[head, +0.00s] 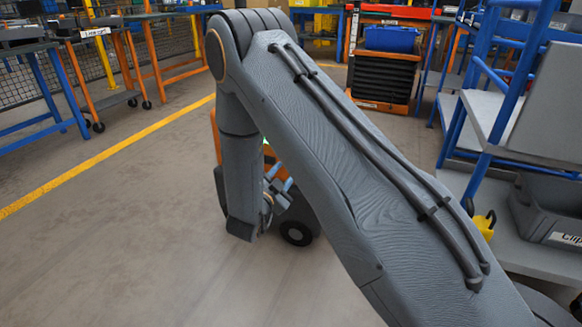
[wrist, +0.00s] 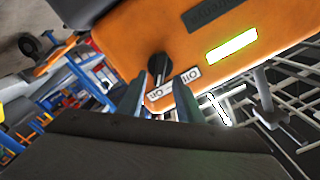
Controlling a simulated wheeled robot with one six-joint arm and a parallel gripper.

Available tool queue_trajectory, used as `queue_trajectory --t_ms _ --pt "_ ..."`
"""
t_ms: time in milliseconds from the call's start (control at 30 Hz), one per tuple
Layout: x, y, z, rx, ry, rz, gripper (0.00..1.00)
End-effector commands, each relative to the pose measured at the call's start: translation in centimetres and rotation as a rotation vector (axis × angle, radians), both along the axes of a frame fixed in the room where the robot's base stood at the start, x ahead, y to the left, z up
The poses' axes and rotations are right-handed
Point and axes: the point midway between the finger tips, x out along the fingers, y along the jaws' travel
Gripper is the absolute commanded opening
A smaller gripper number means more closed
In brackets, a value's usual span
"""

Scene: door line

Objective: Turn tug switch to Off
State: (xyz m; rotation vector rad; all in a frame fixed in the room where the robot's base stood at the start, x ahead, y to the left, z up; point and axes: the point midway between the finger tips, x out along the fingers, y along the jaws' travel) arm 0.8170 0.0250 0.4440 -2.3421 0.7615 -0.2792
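The orange tug (wrist: 220,30) fills the upper middle of the wrist view, appearing tilted. Its black switch knob (wrist: 157,66) sits by the panel's lower edge, beside a white label plate (wrist: 173,88) with a word at each end. The lettering is upside down and too small to read surely. My gripper (wrist: 161,82) is open, with its two fingers apart just below the knob; contact cannot be told. In the head view my gripper (head: 277,186) shows small beside the tug's dark wheel (head: 296,233), and my arm hides most of the tug and the switch.
In the head view a blue-framed shelf with a grey bin (head: 548,212) stands close at right. The floor left of my arm, with a yellow line (head: 110,150), is clear.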

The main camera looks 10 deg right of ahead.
Motion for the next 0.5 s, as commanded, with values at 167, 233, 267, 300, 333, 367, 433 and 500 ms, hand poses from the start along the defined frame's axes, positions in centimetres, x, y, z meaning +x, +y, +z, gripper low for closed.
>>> queue_trajectory --t_ms 167,233,267,300,333,367,433,500 --pt "2.2 -1.6 -0.2 0.001 -0.001 -0.001 0.33" --pt "2.8 -2.1 -0.2 0.001 0.000 -0.002 0.33" --pt "3.0 -2.2 -0.2 0.001 -0.001 -0.001 0.33" --pt "3.2 -2.4 -0.1 0.000 0.000 0.000 0.33" --pt "3.4 -2.5 -0.1 0.000 0.000 0.000 0.33" --pt "3.5 -2.5 -0.1 0.000 0.000 0.000 0.33" --pt "3.6 -2.6 -0.1 0.000 0.001 0.001 0.33" --pt "3.7 -2.7 0.0 0.000 0.001 0.001 0.33"
